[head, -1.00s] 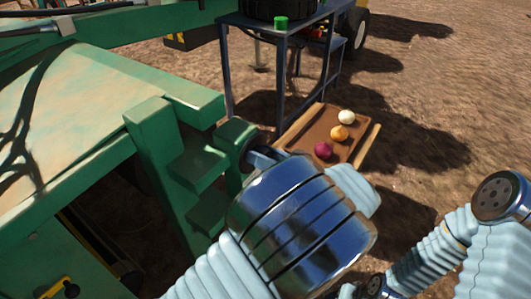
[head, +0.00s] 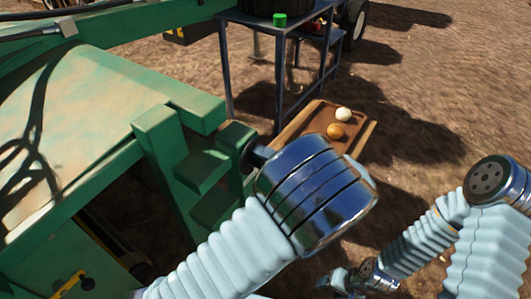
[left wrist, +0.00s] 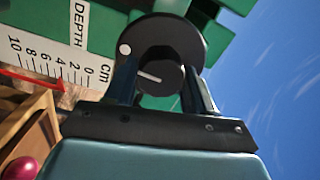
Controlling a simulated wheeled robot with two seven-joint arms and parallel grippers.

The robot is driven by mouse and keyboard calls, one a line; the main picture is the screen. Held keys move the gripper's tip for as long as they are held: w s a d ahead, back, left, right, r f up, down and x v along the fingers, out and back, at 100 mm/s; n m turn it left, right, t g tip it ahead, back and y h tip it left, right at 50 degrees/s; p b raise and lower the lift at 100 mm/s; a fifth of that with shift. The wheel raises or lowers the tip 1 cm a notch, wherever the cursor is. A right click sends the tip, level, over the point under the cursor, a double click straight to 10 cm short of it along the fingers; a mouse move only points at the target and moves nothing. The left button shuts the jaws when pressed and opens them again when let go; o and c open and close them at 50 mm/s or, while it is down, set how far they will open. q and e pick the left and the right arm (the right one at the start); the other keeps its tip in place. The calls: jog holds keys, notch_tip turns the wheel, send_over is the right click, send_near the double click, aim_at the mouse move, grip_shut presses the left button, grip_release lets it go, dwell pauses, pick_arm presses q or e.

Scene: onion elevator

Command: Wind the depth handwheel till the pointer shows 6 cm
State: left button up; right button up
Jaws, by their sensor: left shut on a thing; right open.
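The dark handwheel (left wrist: 185,40) faces the left wrist camera, with a round hub, a white line on the hub and a white dot near the rim. My left gripper (left wrist: 160,82) has its two fingers either side of the hub, shut on it. In the head view the wheel (head: 250,155) is edge-on beside the green frame, and my left gripper (head: 262,154) is mostly hidden by its wrist. The white depth scale (left wrist: 48,40) runs from 0 to 10 cm. The red pointer (left wrist: 35,78) has its tip near 4; the exact reading is unclear. My right gripper (head: 335,280) is open and empty.
A brown tray (head: 290,130) on the ground holds a white onion (head: 343,114) and a yellow onion (head: 335,131). A red onion (left wrist: 20,169) shows in the left wrist view. A dark metal stand (head: 228,70) is behind. The green machine (head: 70,110) fills the left.

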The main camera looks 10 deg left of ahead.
pick_arm(q)
jog(key=shift+m+p, duration=0.85)
jog(key=shift+m, duration=0.65)
pick_arm(e)
jog(key=shift+s+a+r, duration=0.1)
jog(key=shift+a+r, duration=0.15)
jog(key=shift+r, duration=0.8)
pick_arm(q)
jog(key=shift+f, duration=0.1)
jog(key=o, duration=0.9)
jog(key=shift+o, duration=0.2)
